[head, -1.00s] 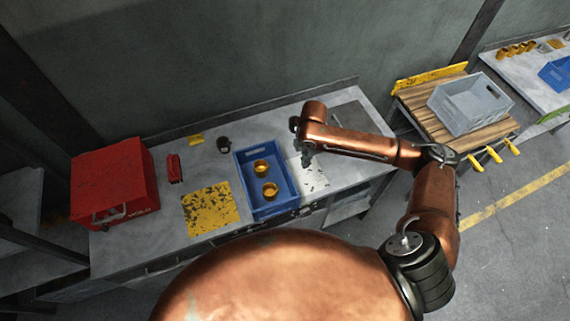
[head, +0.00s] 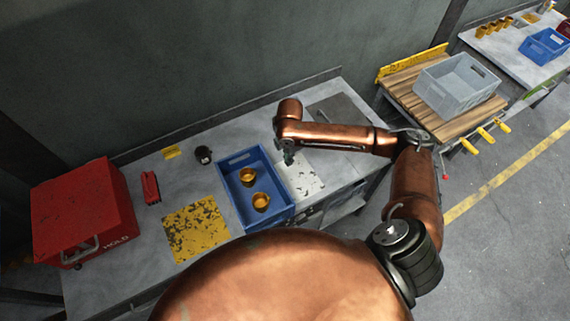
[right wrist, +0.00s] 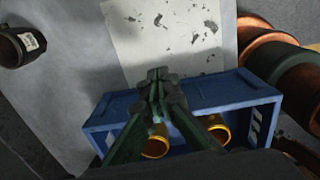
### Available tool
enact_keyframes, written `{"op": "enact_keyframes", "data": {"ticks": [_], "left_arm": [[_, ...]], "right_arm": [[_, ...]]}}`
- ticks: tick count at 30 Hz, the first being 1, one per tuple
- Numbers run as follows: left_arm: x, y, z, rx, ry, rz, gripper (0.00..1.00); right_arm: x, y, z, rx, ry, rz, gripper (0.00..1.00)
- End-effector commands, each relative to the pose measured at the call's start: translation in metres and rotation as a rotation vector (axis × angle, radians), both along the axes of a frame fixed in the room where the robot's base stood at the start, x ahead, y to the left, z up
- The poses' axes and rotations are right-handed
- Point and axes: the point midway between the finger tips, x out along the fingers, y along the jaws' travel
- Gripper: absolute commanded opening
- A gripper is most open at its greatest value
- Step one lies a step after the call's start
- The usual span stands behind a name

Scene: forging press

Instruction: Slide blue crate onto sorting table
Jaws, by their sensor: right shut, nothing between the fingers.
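A blue crate (head: 284,214) with two gold rings (head: 255,188) in it stands on a grey workbench (head: 120,285) in the head view. In the right wrist view the crate (right wrist: 215,95) shows behind and below my fingers. My right gripper (head: 288,158) is shut and empty, just right of the crate's right wall. It also shows shut in the right wrist view (right wrist: 157,75); I cannot tell whether it touches the crate. A second blue crate (head: 545,46) stands on a far grey table (head: 490,38). I cannot tell which surface is the sorting table. My left gripper is out of view.
A red box (head: 85,205), a small red item (head: 150,187), a dark cup (head: 203,155) and a worn yellow patch (head: 195,228) are left of the crate. A worn white patch (head: 303,172) lies right. A grey crate (head: 460,90) stands on a wooden-topped table (head: 405,88).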

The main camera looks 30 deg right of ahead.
Motion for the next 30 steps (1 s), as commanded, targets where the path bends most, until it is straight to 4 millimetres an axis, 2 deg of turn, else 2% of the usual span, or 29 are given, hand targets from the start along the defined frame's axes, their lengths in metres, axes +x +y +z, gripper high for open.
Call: {"op": "enact_keyframes", "data": {"ticks": [12, 15, 19, 30], "left_arm": [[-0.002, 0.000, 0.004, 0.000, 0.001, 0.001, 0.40], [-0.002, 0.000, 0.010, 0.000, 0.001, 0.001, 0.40], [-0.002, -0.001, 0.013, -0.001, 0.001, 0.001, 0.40], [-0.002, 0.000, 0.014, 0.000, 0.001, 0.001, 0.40]], "right_arm": [[-0.003, -0.001, -0.085, 0.000, 0.005, -0.004, 0.00], [-0.002, 0.017, -0.081, 0.003, 0.000, 0.001, 0.00], [-0.004, 0.030, -0.082, 0.001, 0.001, 0.000, 0.00], [-0.005, 0.038, -0.083, -0.001, 0.001, -0.003, 0.00]]}}
